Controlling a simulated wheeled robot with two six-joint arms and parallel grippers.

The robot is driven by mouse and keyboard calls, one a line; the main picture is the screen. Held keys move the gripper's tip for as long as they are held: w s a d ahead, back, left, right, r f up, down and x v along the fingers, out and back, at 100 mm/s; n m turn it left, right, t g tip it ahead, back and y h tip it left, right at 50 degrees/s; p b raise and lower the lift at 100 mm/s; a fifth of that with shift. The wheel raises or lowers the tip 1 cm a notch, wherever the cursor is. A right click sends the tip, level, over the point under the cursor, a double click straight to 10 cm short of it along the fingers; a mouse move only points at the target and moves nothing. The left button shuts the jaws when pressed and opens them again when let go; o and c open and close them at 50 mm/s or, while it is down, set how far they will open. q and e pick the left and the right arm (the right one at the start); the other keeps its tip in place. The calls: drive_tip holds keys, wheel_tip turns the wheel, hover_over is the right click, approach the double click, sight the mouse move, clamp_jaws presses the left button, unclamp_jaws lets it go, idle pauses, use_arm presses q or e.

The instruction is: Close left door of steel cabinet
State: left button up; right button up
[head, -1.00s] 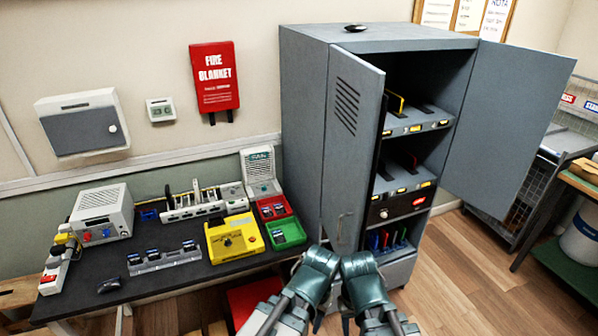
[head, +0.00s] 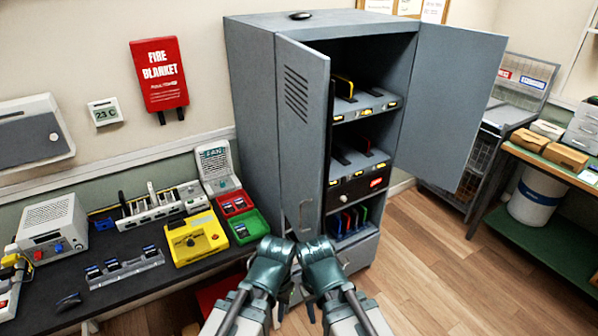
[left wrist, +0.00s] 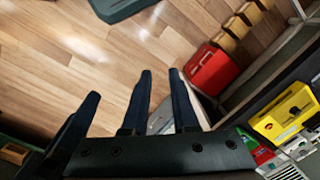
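The grey steel cabinet (head: 262,100) stands at the middle of the head view with both doors open. Its left door (head: 305,150), with vent slots and a small handle (head: 305,215) low on it, stands out toward me, partly covering the shelves. The right door (head: 457,105) is swung wide to the right. My left gripper (head: 279,308) is below the left door, apart from it as far as I can see. In the left wrist view its dark fingers (left wrist: 159,78) are apart with floor between them. My right gripper (head: 310,310) is beside it; its fingertips are too small to judge.
A dark workbench (head: 130,295) with a yellow device (head: 195,238) and red and green trays stands at left. A red box (left wrist: 208,68) is beneath it. At right are a wire rack (head: 475,150) and a green-topped bench (head: 560,170). The wooden floor front right is clear.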

use_arm(q)
drive_tip(key=w+d+h+b, duration=0.1)
drive_tip(key=h, duration=0.1)
drive_tip(key=w+d+f+n+h+b, duration=0.2)
drive_tip(key=h, duration=0.1)
drive_tip(key=shift+w+h, duration=0.3)
drive_tip(key=shift+w, duration=0.05)
clamp_jaws()
drive_tip(key=n+t+h+b, duration=0.6)
drive_tip(key=t+h+b, duration=0.1)
drive_tip(key=h, duration=0.5)
approach(316, 212)
drive_tip(key=x, duration=0.6)
drive_tip(key=shift+w+d+f, duration=0.1)
drive_tip(key=shift+w+d, duration=0.1)
drive_tip(key=shift+d, duration=0.15)
